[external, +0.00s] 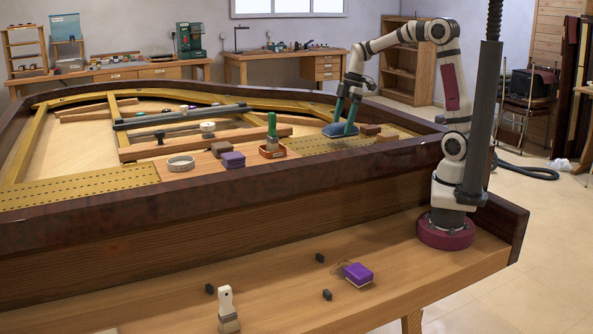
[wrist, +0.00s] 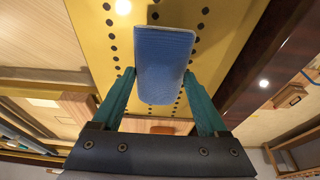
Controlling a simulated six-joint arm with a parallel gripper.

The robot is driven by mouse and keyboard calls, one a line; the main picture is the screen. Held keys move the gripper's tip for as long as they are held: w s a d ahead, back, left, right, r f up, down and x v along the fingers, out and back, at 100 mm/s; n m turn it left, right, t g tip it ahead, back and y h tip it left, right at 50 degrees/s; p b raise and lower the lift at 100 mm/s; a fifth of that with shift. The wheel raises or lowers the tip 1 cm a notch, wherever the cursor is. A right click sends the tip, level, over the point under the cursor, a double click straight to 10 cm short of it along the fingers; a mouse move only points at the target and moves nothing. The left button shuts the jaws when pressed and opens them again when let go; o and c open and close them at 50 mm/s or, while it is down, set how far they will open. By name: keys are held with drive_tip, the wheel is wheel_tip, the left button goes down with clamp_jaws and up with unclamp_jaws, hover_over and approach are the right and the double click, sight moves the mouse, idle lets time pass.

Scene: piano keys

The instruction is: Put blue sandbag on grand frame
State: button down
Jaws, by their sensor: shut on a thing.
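The blue sandbag (external: 336,131) is a small flat pad at the right part of the gold, hole-dotted grand frame (external: 85,187). My gripper (external: 345,128) points down with its teal fingers on either side of the sandbag, shut on it. In the wrist view the sandbag (wrist: 163,62) lies between the fingertips (wrist: 160,75), with the gold frame (wrist: 95,45) and its rows of dark holes behind it. The sandbag is very low over the frame; I cannot tell whether it touches.
Brown blocks (external: 371,129) sit just right of the sandbag. An orange tray with a green-handled tool (external: 272,142), a purple block (external: 233,159) and a ring (external: 181,163) lie to the left. The dark piano rim (external: 250,187) rises in front.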

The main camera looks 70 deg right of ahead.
drive_tip(key=shift+f, duration=1.05)
unclamp_jaws()
drive_tip(key=shift+f, duration=0.15)
drive_tip(key=v, duration=1.2)
